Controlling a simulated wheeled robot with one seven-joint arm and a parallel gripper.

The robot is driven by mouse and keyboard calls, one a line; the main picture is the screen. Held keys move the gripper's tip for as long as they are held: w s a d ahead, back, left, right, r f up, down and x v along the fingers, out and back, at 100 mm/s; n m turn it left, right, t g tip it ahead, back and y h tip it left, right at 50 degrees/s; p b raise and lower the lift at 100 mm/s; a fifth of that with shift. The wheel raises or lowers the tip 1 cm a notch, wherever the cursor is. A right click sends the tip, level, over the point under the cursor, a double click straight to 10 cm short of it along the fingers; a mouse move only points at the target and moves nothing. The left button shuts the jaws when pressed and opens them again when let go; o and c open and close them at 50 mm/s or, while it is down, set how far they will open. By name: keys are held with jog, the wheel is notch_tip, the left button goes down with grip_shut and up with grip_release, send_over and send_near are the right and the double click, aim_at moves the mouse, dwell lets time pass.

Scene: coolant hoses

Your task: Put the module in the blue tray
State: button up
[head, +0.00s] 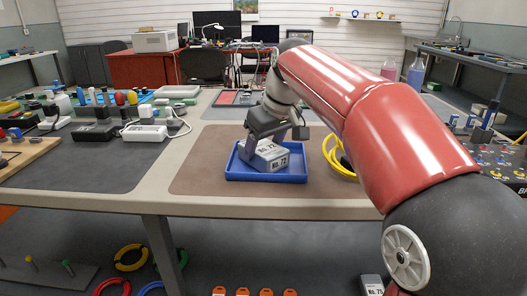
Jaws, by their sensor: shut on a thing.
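The module is a pale grey box (268,157) marked "No. 72", seen in the head view at the middle. It sits tilted within the outline of the blue tray (296,178), which lies on a brown mat on the table. My gripper (272,142) comes down from above and is shut on the module. My red arm reaches in from the right.
A yellow hose coil (335,158) lies right of the tray, partly behind my arm. White and dark boxes with a cable (146,133) stand on a dark mat at the left. The brown mat (205,165) is clear left of the tray.

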jog(key=o, duration=1.4)
jog(key=shift+c, duration=0.2)
jog(key=shift+d+r, duration=0.1)
jog(key=shift+r, duration=0.35)
jog(key=p+v, duration=0.2)
jog(key=v, duration=0.9)
jog(key=shift+s+r, duration=0.15)
jog(key=s+d+f+m, duration=0.1)
jog(key=s+d+f, duration=0.1)
jog(key=s, duration=0.1)
jog(key=s+d+f+m+h, duration=0.1)
jog(key=s+d+f, duration=0.1)
jog(key=s+f, duration=0.1)
jog(key=s+d+f+m+t, duration=0.1)
jog(key=s+d+f+m, duration=0.1)
jog(key=s, duration=0.2)
jog(key=shift+d+f+h, duration=0.2)
jog(key=shift+d+h, duration=0.1)
jog(key=s+d+f+m, duration=0.2)
jog(key=s+d+f, duration=0.1)
jog(key=s+f, duration=0.3)
jog(key=s+d+f+m+t+h, duration=0.1)
jog(key=s+d+f+m, duration=0.1)
jog(key=s+f, duration=0.5)
notch_tip(320, 180, down, 3)
jog(key=shift+d+f, duration=0.15)
jog(key=shift+d, duration=0.25)
